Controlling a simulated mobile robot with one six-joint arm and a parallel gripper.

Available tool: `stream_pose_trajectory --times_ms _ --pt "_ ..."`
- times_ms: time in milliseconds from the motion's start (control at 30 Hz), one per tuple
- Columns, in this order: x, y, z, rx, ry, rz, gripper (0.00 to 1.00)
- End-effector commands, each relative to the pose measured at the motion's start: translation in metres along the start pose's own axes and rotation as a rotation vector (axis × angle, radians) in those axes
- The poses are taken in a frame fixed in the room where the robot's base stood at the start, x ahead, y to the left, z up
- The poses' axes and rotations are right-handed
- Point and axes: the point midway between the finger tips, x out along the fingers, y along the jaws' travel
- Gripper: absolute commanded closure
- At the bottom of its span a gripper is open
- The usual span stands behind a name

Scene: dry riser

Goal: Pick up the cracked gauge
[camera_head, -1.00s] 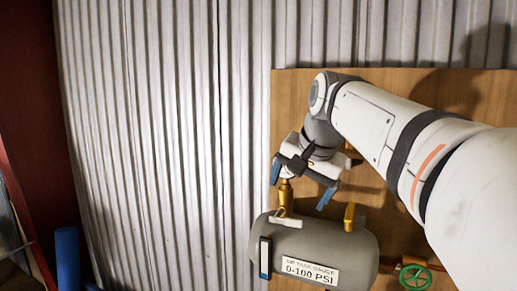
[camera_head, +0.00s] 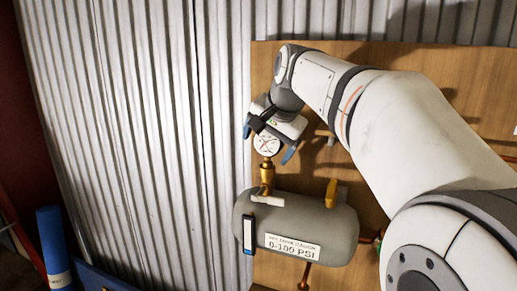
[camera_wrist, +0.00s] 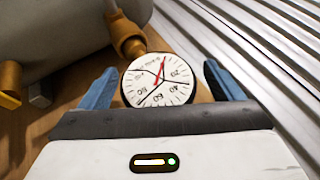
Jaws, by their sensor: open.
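The cracked gauge (camera_head: 267,146) is a round white dial with dark crack lines and a red needle. It sits on a brass fitting (camera_head: 267,174) on top of the grey tank (camera_head: 342,228). In the wrist view the gauge (camera_wrist: 158,80) faces the camera between the two blue fingertips. My gripper (camera_head: 268,143) is open around the gauge, with one finger on each side. In the wrist view the gripper (camera_wrist: 163,88) shows a gap on both sides of the dial. No finger visibly touches it.
A brass valve (camera_head: 331,193) stands on the tank right of the gauge. A label (camera_head: 292,245) and a blue-and-white strip (camera_head: 249,235) are on the tank front. A wooden board (camera_head: 440,110) is behind, corrugated metal (camera_head: 150,120) to the left. A blue cylinder (camera_head: 53,245) stands lower left.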

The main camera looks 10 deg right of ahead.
Motion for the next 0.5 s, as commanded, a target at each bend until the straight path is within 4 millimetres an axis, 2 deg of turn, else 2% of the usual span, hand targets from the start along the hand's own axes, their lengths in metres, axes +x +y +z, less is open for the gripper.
stream_pose_trajectory --times_ms 167,500 --pt "0.0003 0.0004 -0.0002 0.0 0.0 0.0 0.14" --pt "0.0 0.0007 -0.0004 0.001 0.001 0.001 0.41"
